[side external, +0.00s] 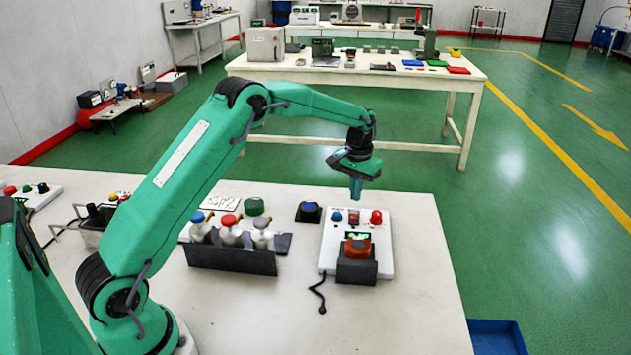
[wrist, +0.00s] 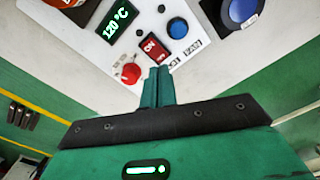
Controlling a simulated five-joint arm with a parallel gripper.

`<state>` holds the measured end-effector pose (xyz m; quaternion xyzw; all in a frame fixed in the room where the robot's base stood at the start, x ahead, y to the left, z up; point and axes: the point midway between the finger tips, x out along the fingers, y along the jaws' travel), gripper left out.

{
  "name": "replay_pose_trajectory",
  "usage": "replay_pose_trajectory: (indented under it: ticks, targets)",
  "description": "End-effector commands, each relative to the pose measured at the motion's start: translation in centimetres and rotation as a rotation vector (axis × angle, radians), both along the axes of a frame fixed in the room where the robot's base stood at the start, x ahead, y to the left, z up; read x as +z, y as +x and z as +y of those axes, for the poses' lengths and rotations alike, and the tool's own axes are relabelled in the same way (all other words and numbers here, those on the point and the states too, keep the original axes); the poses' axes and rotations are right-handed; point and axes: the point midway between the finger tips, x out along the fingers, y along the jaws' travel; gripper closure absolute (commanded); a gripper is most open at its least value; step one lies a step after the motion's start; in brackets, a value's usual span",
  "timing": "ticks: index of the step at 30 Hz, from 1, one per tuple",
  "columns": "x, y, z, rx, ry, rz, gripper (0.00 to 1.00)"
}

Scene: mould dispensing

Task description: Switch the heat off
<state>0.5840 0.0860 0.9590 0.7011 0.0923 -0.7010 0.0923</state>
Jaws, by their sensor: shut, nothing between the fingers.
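A white control box (side external: 384,262) stands near the table's right edge. It carries a red rocker switch (side external: 353,215), a blue button (side external: 336,215) and a red knob (side external: 376,217). In the wrist view the rocker switch (wrist: 152,48) shows the word ON, between the blue button (wrist: 177,28) and the red knob (wrist: 131,73). The display (wrist: 118,20) reads 120 °C. My gripper (side external: 356,197) is shut and empty, pointing down above the back of the box. In the wrist view its fingertips (wrist: 158,70) appear just below the switch; whether they touch it I cannot tell.
A dark holder (side external: 356,270) with an orange-red part sits at the box's front. A separate blue button in a dark housing (side external: 308,212) stands left of the box. A dark rack (side external: 232,258) of capped bottles stands farther left. The table's front right is clear.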

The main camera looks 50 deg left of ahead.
Motion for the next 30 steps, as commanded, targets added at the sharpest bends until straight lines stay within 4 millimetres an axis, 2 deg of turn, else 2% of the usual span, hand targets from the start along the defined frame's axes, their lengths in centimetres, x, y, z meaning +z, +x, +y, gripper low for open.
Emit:
replay_pose_trajectory:
  ticks: [12, 25, 30]
  targets:
    - [2.3, 0.0, 0.0, 0.0, 0.0, -0.001, 1.0]
    - [2.5, 0.0, 0.0, 0.0, 0.0, -0.001, 1.0]
    - [3.4, -0.4, -0.2, -0.005, 0.002, -0.01, 1.0]
